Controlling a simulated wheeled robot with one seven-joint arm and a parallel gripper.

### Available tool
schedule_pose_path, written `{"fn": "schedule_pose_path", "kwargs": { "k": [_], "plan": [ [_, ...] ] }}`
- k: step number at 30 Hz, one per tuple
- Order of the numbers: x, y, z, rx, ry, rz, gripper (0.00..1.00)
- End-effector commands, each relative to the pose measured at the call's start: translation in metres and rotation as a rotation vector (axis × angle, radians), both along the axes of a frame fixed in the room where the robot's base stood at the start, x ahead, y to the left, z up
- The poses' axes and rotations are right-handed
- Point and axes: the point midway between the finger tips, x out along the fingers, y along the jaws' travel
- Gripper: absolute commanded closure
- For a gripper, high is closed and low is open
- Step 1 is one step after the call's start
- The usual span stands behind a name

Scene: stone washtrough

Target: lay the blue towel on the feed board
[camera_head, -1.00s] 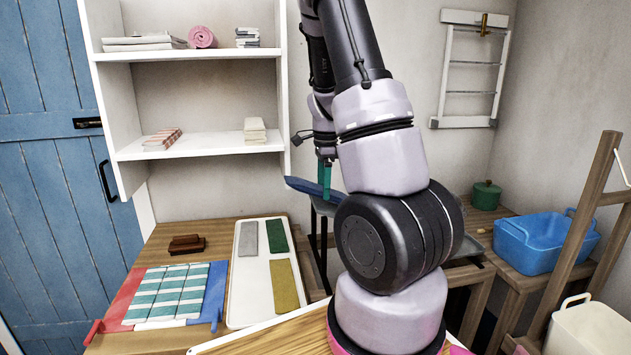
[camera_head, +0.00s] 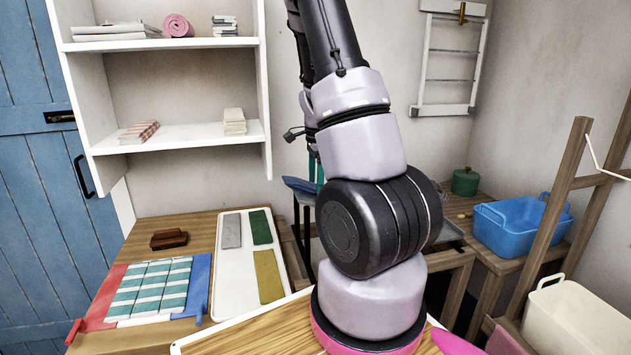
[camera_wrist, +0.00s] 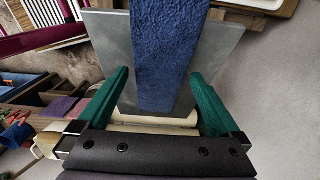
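The blue towel (camera_wrist: 168,45) is a long folded strip lying on a flat grey board (camera_wrist: 118,55), which I take for the feed board. A cream roller-like bar (camera_wrist: 150,121) crosses just below the towel's near end. My gripper (camera_wrist: 161,73) has its two green fingers apart, one on each side of the towel, with a thin strip of grey board showing beside each tip. In the head view, the blue towel (camera_head: 298,185) shows as a small blue shape left of my arm, beside a green finger (camera_head: 319,175). My arm hides most of the board there.
A white tray (camera_head: 231,290) with grey, green and yellow cloths lies on the wooden table, beside teal-striped cloths (camera_head: 150,288). A white shelf (camera_head: 185,137) stands behind. A blue basin (camera_head: 520,230), green pot (camera_head: 465,181) and wooden frame (camera_head: 560,205) are at right.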

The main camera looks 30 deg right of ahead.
Motion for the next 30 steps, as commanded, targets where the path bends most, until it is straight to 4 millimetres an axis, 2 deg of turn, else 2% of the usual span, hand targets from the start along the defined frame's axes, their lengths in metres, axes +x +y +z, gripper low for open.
{"fn": "schedule_pose_path", "kwargs": {
  "k": [5, 8, 21, 25, 30],
  "plan": [
    [0.000, 0.000, 0.001, 0.000, 0.000, 0.000, 0.00],
    [0.001, 0.000, 0.010, -0.002, -0.002, 0.002, 0.00],
    [0.000, -0.002, 0.091, -0.001, -0.004, 0.001, 0.00],
    [0.000, -0.002, 0.103, 0.000, -0.001, 0.001, 0.00],
    [-0.001, -0.003, 0.108, 0.000, 0.000, 0.000, 0.00]
  ]
}}
